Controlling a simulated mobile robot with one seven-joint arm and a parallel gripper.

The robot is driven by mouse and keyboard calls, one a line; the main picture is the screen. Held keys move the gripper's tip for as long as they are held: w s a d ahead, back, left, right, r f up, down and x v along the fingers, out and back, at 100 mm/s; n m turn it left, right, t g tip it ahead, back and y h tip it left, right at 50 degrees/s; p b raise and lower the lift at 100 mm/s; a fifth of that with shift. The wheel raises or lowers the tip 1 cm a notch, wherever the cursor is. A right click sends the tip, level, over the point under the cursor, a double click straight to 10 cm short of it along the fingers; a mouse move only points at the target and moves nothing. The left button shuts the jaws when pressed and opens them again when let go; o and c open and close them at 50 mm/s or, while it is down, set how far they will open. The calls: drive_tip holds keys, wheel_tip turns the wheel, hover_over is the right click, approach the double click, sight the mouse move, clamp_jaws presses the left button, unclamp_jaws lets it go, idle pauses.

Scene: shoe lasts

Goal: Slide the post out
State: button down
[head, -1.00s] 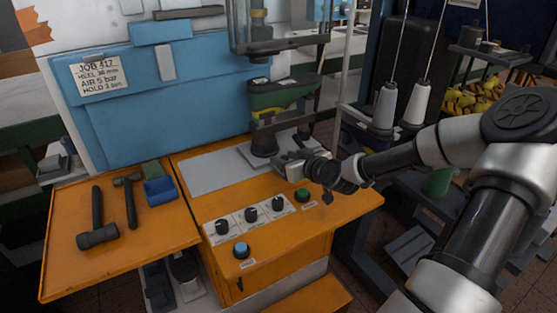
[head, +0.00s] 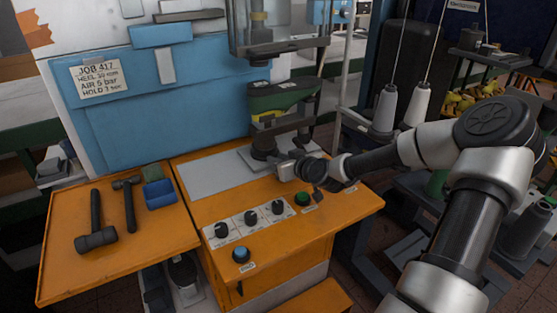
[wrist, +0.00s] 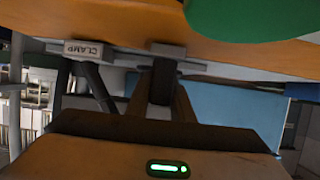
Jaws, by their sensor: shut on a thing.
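The post (head: 263,140) is a dark upright piece under the green shoe last (head: 285,97), on the grey plate of the orange press table. My gripper (head: 287,169) is low at the right of the post, coming in from the right. In the wrist view my gripper (wrist: 162,95) has its two fingers close together around a dark bar, which I take to be the post (wrist: 162,78). An orange-brown surface and a green rounded shape fill the top of that view. The exact contact is hidden in the head view by my wrist.
A green button (head: 302,199), a blue button (head: 241,252) and several black knobs (head: 250,216) sit in front of my gripper. A grey piece labelled CLAMP (wrist: 83,48) is left in the wrist view.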

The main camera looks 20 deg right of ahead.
drive_tip(key=shift+a, duration=0.15)
drive_tip(key=s+a+b, duration=0.1)
drive_tip(key=a, duration=0.5)
drive_tip(key=s+a+b, duration=0.1)
drive_tip(key=a, duration=0.5)
drive_tip(key=s+a+b, duration=0.1)
drive_tip(key=a, duration=0.4)
drive_tip(key=shift+s+a, duration=0.3)
drive_tip(key=shift+a, duration=0.2)
drive_tip(key=c, duration=1.5)
unclamp_jaws()
drive_tip(key=shift+c, duration=0.2)
